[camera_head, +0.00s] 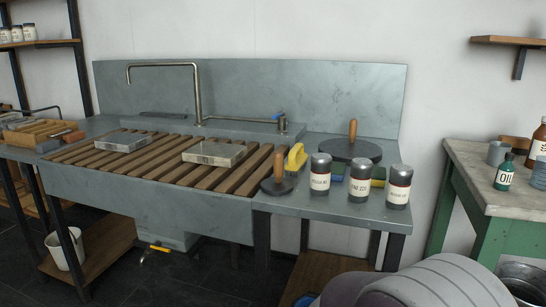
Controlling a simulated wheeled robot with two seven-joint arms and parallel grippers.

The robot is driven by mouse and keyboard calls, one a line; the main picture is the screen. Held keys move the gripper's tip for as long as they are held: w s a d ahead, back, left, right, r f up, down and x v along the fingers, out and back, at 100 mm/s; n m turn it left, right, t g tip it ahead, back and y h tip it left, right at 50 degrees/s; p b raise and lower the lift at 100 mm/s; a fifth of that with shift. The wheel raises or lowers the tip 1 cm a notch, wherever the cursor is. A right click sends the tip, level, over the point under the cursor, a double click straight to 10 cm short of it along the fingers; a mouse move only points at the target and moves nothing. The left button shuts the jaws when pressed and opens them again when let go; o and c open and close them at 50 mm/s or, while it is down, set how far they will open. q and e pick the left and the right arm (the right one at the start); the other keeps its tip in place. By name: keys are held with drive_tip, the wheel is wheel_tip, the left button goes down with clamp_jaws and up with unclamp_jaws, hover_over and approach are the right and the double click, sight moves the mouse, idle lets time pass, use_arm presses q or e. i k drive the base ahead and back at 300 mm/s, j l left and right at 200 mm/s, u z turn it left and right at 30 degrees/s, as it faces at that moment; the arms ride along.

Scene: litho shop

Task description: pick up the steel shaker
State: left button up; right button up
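Three steel shakers stand upright in a loose row on the grey metal counter, right of the slatted sink. The left shaker (320,175) has a pale lid and a cream label. The middle shaker (359,181) has a label that seems to read "FINE 220". The right shaker (399,187) stands nearest the counter's right end and has a dark red band above its label. The shakers look apart from each other, with narrow gaps. Neither of my grippers is in view.
A round dark disc with a wooden handle (352,150) lies behind the shakers. A smaller handled disc (279,184) and a yellow tool (296,158) are left of them. A green bench (489,189) holds bottles. A rounded grey shape (440,282) fills the lower right.

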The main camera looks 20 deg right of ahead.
sight(361, 168)
drive_tip(key=z, duration=1.4)
drive_tip(key=i, duration=0.1)
drive_tip(key=l+u, duration=0.05)
